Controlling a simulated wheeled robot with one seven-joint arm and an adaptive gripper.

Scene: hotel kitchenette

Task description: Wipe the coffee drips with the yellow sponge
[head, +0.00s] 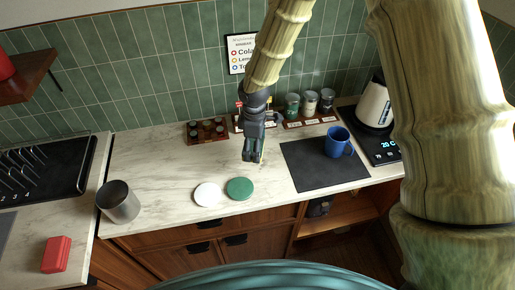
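My gripper (253,158) points down over the marble counter (155,170), behind the white and green discs. Its fingers look close together, but they are small and dark, and I cannot tell whether they are open or shut. A thin yellow-green sliver (262,156) shows along the gripper's right side. It may be part of the yellow sponge, mostly hidden by the fingers; I cannot tell whether it is held. No other yellow sponge shows. I cannot make out any coffee drips. A blue mug (338,142) stands on a dark mat (310,172) to the right.
A white disc (207,194) and a green disc (239,188) lie near the counter's front edge. A metal canister (119,203) and a red block (56,254) are at left. Racks with jars (292,104) line the wall. A kettle (374,104) stands right.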

